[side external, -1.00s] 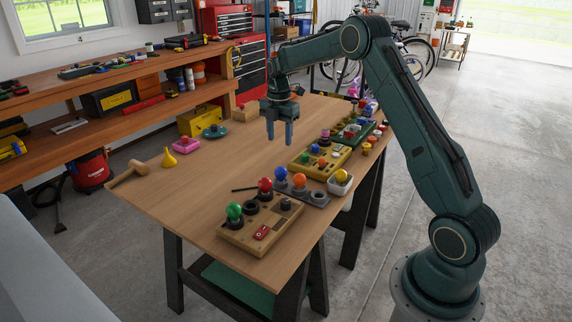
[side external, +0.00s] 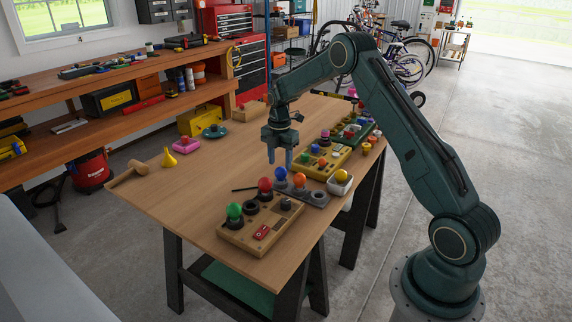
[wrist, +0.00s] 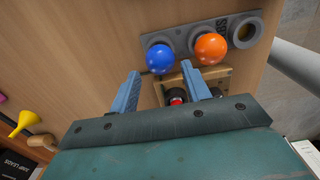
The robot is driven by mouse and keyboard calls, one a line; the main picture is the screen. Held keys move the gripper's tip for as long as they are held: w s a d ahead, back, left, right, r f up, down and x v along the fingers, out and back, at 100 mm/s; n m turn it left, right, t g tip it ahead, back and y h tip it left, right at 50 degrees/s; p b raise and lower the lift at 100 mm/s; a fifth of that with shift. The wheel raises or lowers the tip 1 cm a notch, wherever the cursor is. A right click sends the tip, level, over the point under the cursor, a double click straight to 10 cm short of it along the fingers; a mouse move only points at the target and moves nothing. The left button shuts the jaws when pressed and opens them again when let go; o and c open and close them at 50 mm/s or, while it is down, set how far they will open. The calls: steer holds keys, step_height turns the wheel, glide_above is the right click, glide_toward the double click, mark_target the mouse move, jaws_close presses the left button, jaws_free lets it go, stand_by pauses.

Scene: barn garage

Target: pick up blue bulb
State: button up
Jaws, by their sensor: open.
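The blue bulb (side external: 281,173) stands upright in the left socket of a grey socket strip on the table. In the wrist view the blue bulb (wrist: 160,59) lies just beyond and between the fingertips, nearer the left finger. My gripper (side external: 279,160) is open and empty, above the table and slightly above and behind the blue bulb. In the wrist view my gripper (wrist: 161,78) shows its two blue fingers apart, with nothing between them touching.
An orange bulb (side external: 299,180) sits beside the blue one on the grey strip (wrist: 265,22). The table's left side is mostly clear.

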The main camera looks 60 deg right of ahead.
mark_target(281, 172)
steer(key=shift+f, duration=0.15)
steer(key=shift+d+f, duration=0.15)
steer(key=shift+f, duration=2.3)
steer(key=shift+c, duration=0.5)
steer(key=c, duration=0.6)
